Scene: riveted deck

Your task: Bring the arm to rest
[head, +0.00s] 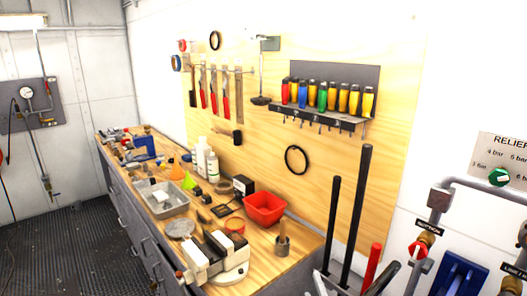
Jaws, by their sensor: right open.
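My left gripper is not in view.
A wooden workbench (272,243) runs along the wall, carrying a vise (229,262), a red bin (264,208), a grey tray (164,203) and bottles. Pipes and valves (439,200) are right. Deck floor (90,225) is clear at left.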

